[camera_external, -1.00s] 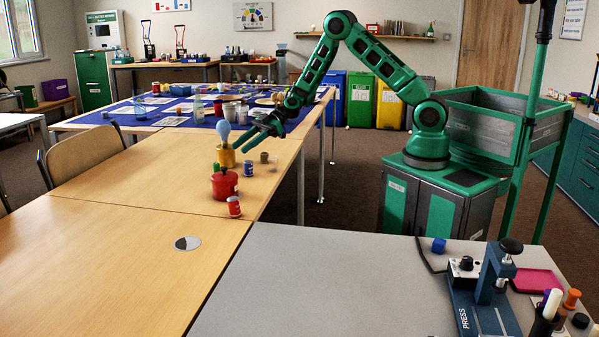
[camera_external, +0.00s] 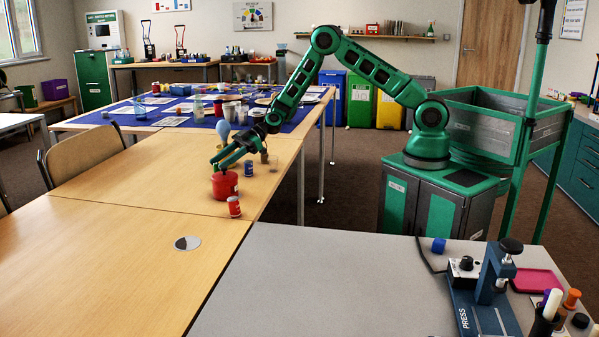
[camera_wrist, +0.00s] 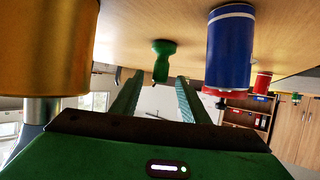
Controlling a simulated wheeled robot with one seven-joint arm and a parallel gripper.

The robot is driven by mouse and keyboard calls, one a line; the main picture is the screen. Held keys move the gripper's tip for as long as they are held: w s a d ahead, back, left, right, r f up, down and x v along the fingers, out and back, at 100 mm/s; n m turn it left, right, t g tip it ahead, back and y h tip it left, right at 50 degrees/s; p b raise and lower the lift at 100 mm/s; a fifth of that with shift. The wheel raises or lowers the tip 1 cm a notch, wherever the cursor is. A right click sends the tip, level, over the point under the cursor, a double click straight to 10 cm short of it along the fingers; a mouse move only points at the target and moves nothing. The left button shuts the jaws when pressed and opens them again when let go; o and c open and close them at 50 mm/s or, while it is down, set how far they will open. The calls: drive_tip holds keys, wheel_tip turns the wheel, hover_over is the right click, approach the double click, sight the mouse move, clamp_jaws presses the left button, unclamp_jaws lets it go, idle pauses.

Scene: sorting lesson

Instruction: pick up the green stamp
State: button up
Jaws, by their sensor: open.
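The green stamp (camera_wrist: 162,62) shows in the wrist view, with its wide end against the table and a narrower end away from it. That view looks upside down. The stamp appears in line with the gap between the fingers of my gripper (camera_wrist: 160,80), just beyond the fingertips; I see no contact. My gripper is open and empty. In the external view my gripper (camera_external: 220,161) is low over the wooden table, above and behind the red pot (camera_external: 224,187). I cannot make out the stamp in that view.
A blue can (camera_wrist: 230,50) stands close to the right finger in the wrist view, and a golden container (camera_wrist: 45,45) is close on the left. A small red can (camera_external: 234,206) stands in front of the red pot. The table's near left part is clear.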

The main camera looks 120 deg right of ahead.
drive_tip(key=shift+w+f, duration=0.1)
drive_tip(key=shift+w, duration=0.3)
clamp_jaws()
